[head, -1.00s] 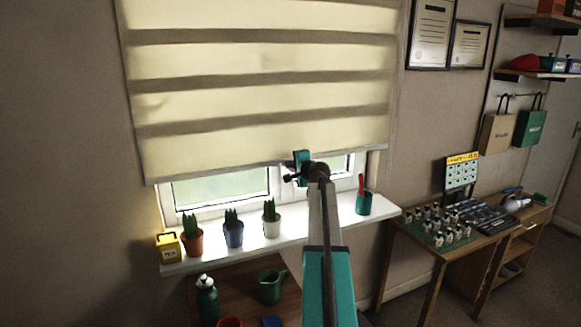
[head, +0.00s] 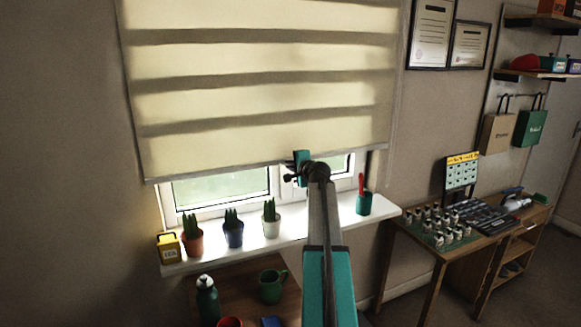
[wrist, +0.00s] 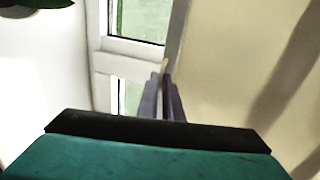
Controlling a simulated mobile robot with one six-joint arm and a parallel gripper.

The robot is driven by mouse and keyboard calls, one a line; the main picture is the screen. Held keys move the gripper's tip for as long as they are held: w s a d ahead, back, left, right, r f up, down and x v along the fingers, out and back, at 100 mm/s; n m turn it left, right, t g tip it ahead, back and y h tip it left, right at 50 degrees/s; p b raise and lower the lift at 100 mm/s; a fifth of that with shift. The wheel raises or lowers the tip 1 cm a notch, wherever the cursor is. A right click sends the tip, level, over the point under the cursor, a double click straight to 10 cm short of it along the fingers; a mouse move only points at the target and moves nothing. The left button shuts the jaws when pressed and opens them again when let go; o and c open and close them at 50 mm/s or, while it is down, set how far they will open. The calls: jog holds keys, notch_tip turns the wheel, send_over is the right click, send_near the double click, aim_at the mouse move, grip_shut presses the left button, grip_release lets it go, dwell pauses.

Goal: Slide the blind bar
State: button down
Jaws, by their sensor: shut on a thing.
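The blind (head: 260,90) is a cream roller shade with darker bands, hanging over the window. Its bar (head: 220,174) runs along the lower edge, above the sill, with window glass showing below it. My gripper (head: 290,167) is at the bar, right of its middle. In the wrist view the fingers of my gripper (wrist: 162,95) are close together at the edge of the blind fabric (wrist: 225,75). They are shut on the bar, though the bar between them is mostly hidden.
The white sill (head: 335,218) below holds several potted cacti (head: 233,230), a yellow tin (head: 169,248) and a green cup (head: 363,203). A green bottle (head: 207,300) and mug (head: 272,287) stand lower. A cluttered workbench (head: 440,240) is at the right.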

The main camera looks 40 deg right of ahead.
notch_tip(320, 180, up, 28)
jog(key=p, duration=0.9)
jog(key=c, duration=1.9)
grip_release()
jog(key=shift+c, duration=0.2)
jog(key=b+v, duration=0.4)
jog(key=v, duration=1)
jog(key=shift+w+r, duration=0.1)
